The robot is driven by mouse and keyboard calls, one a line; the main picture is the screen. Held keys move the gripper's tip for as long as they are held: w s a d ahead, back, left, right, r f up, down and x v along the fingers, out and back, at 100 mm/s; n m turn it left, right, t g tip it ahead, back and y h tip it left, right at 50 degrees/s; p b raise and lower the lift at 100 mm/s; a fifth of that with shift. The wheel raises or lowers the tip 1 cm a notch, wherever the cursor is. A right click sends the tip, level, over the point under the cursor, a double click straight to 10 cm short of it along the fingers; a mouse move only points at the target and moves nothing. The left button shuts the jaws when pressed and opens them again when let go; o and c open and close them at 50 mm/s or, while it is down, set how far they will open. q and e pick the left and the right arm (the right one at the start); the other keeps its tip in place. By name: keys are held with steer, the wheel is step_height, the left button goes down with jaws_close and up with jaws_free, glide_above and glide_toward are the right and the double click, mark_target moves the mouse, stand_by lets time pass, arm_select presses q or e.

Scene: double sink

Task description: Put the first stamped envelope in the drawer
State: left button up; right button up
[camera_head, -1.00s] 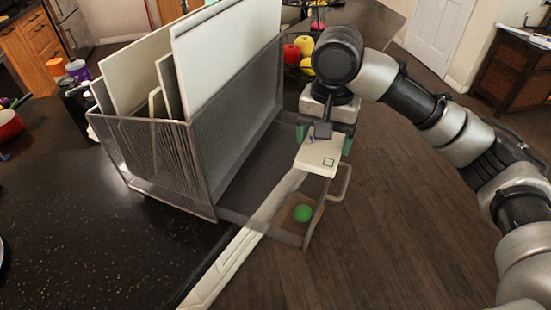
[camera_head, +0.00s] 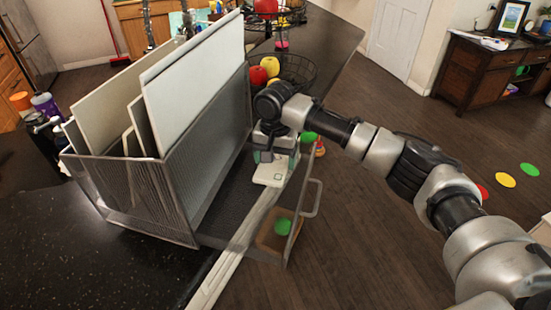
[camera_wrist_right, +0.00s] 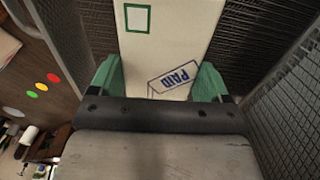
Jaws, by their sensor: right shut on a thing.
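The white envelope (camera_head: 270,177), with a green square outline on it, is held in my right gripper (camera_head: 278,152). In the right wrist view the envelope (camera_wrist_right: 168,45) also bears a blue PAID stamp, and the green fingers of the gripper (camera_wrist_right: 160,85) are shut on its two sides. The mesh drawer (camera_head: 228,208) is pulled out from the lower part of the grey mesh organizer (camera_head: 135,195). The envelope is over the drawer, and mesh walls flank it in the wrist view. Whether it touches the drawer floor is unclear. My left gripper is not in view.
Large white boards or folders (camera_head: 195,85) stand upright in the organizer. A wire fruit basket (camera_head: 295,70) stands behind my right gripper. Open floor lies to the right.

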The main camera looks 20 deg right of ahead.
mark_target(275, 160)
steer(key=shift+f, duration=0.8)
steer(key=shift+f, duration=0.1)
steer(key=o, duration=0.8)
steer(key=shift+o, duration=0.2)
steer(key=shift+r, duration=0.4)
step_height(275, 160, up, 12)
steer(key=b, duration=0.2)
steer(key=shift+f+b, duration=0.25)
steer(key=shift+b, duration=0.1)
